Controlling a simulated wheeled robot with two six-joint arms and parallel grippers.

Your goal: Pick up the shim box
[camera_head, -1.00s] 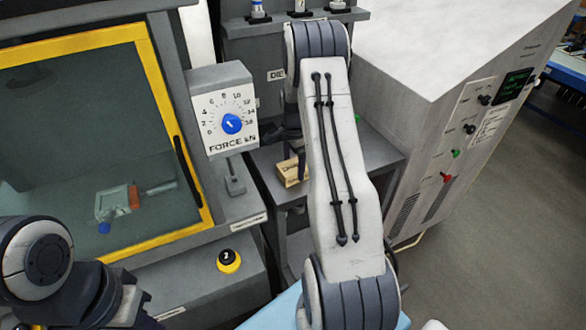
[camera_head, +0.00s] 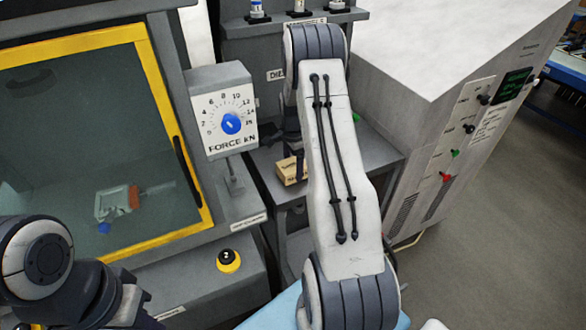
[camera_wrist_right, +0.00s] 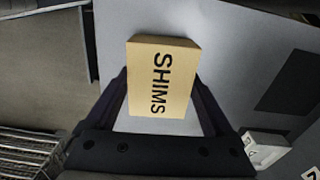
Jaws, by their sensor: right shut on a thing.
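The shim box (camera_wrist_right: 162,80) is a small tan block with SHIMS in black letters. In the right wrist view it sits between the two dark fingers of my right gripper (camera_wrist_right: 165,100), which is shut on it. In the head view the box (camera_head: 290,171) shows above or on the grey shelf beside the dial panel, partly behind my right arm. My right gripper (camera_head: 298,150) is mostly hidden there by that arm. I cannot tell whether the box is clear of the shelf. My left arm shows at the lower left; its fingertips are not visible.
The dial panel marked FORCE kN (camera_head: 224,112) stands close left of the box. A yellow-framed glass door (camera_head: 145,75) is further left. A large white cabinet (camera_head: 440,60) with knobs is on the right. A grey rack (camera_head: 262,45) stands behind.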

